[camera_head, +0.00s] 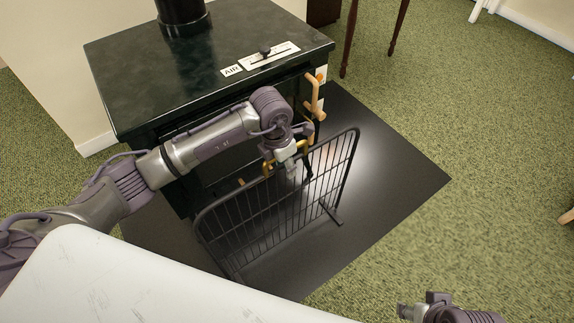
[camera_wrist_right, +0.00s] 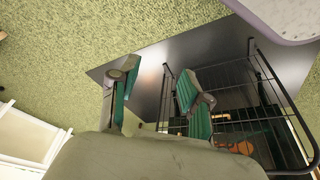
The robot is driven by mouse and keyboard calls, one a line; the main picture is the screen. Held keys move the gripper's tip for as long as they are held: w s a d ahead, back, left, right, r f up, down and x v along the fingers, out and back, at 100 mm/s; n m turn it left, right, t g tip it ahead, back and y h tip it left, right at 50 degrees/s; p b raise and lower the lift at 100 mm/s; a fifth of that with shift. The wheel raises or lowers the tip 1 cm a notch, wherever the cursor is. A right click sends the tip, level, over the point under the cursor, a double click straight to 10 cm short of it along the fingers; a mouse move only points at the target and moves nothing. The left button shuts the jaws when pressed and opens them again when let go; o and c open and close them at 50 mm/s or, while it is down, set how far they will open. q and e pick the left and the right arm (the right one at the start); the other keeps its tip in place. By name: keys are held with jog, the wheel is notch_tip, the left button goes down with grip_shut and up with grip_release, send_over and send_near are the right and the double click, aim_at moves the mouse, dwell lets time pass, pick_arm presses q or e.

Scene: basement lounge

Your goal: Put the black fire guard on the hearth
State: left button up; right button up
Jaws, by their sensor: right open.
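The black fire guard (camera_head: 283,207) stands upright on the black hearth plate (camera_head: 395,175), in front of the dark green stove. One foot at its right end rests on the plate. My left gripper (camera_head: 292,168) is at the middle of the guard's top rail, beside brass-coloured parts. Its fingers are small and partly hidden, so I cannot tell whether they grip the rail. My right gripper (camera_head: 422,310) is low at the right, away from the guard. In the right wrist view it (camera_wrist_right: 155,95) is open and empty, with the guard (camera_wrist_right: 265,95) and hearth (camera_wrist_right: 150,62) beyond.
A white surface (camera_head: 150,285) fills the lower left. Dark furniture legs (camera_head: 348,40) stand behind.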

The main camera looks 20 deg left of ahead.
pick_arm(q)
jog(key=shift+a+r, duration=0.1)
jog(key=shift+r, duration=0.45)
jog(key=r, duration=0.1)
jog(key=r+p, duration=0.1)
jog(key=r, duration=0.3)
jog(key=shift+s+a+p, duration=0.25)
jog(key=shift+p, duration=0.05)
jog(key=r, duration=0.4)
jog(key=r+p, duration=0.1)
jog(key=r, duration=0.1)
jog(key=shift+s+a, duration=0.3)
jog(key=shift+s, duration=0.1)
pick_arm(e)
jog(key=x, duration=0.3)
jog(key=shift+w, duration=0.25)
